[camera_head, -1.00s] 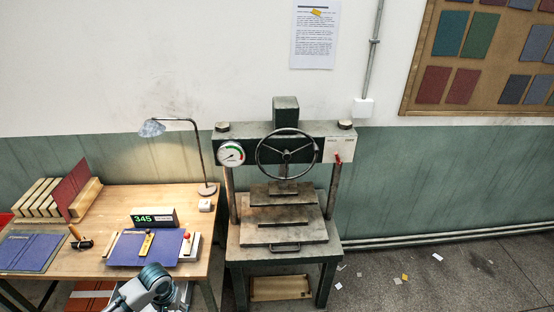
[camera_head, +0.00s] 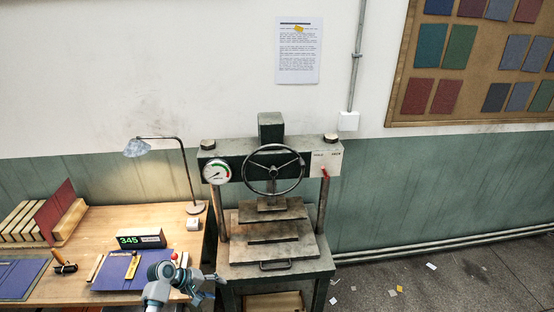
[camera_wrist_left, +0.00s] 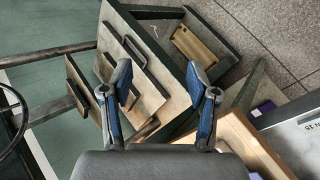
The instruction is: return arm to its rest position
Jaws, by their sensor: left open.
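My left gripper (camera_head: 207,287) is at the bottom of the head view, between the work table's right end and the green press. It is small there, with the arm coming in from below. In the left wrist view my left gripper (camera_wrist_left: 158,80) has its two blue-padded fingers spread apart, with nothing between them. The press's metal plates lie beyond the fingertips in that view, and I see no contact. My right gripper is in neither view.
The screw press (camera_head: 268,160) with its handwheel stands right of the wooden table (camera_head: 90,222). The table holds a blue board (camera_head: 122,271), a 345 display (camera_head: 141,239), a lamp (camera_head: 170,140) and wooden blocks. Paper scraps lie on the open floor (camera_head: 450,275) at right.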

